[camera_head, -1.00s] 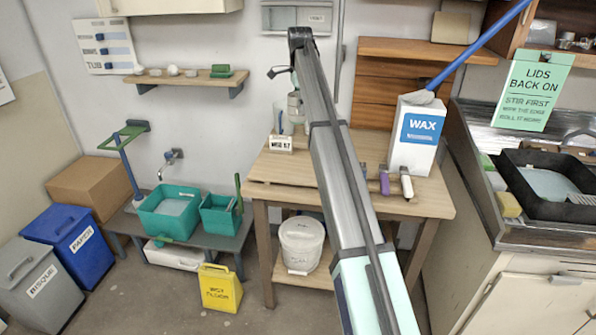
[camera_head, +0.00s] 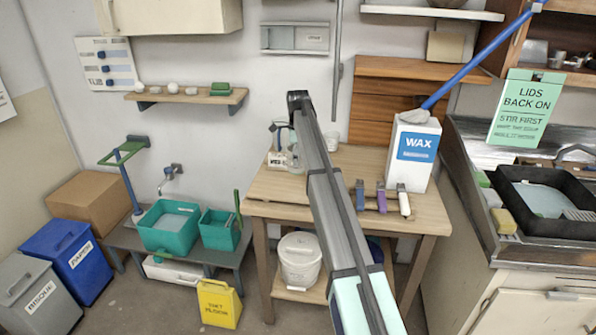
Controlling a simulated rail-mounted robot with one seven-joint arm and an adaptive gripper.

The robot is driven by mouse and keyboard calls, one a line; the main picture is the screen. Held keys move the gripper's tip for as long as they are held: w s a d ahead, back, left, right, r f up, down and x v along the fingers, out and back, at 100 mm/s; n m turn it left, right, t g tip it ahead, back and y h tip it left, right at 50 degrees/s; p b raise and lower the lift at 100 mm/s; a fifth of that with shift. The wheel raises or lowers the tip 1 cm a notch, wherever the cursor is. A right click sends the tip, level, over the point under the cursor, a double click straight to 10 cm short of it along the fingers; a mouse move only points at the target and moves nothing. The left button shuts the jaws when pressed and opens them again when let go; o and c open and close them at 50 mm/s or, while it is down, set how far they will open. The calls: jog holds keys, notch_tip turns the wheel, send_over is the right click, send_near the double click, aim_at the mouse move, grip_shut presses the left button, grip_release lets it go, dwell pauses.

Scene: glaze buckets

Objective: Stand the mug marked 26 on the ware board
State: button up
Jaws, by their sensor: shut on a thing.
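My arm reaches up from the bottom over the wooden table (camera_head: 266,209), and its dark far joint stands near the wall. A pale, partly see-through shape hangs left of the arm below that joint; I cannot tell what it is. My gripper's fingers cannot be made out and seem hidden behind my arm. No mug marked 26 can be made out. I cannot pick out the ware board with certainty. A small lettered card (camera_head: 278,161) stands at the table's back left, too blurred to read surely.
A white WAX box (camera_head: 413,158) stands at the table's right, with blue, purple and white-topped small tools (camera_head: 381,197) before it. A white bucket (camera_head: 300,259) sits on the lower shelf. Teal tubs (camera_head: 169,228) stand left. A sink (camera_head: 545,192) lies right.

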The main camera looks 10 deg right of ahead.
aim_at(298, 173)
jog(key=shift+f+p, duration=0.7)
jog(key=shift+f, duration=2.7)
jog(key=shift+f, duration=0.15)
jog(key=o, duration=1.4)
notch_tip(298, 173, up, 12)
jog(key=b, duration=0.2)
jog(key=shift+b, duration=0.4)
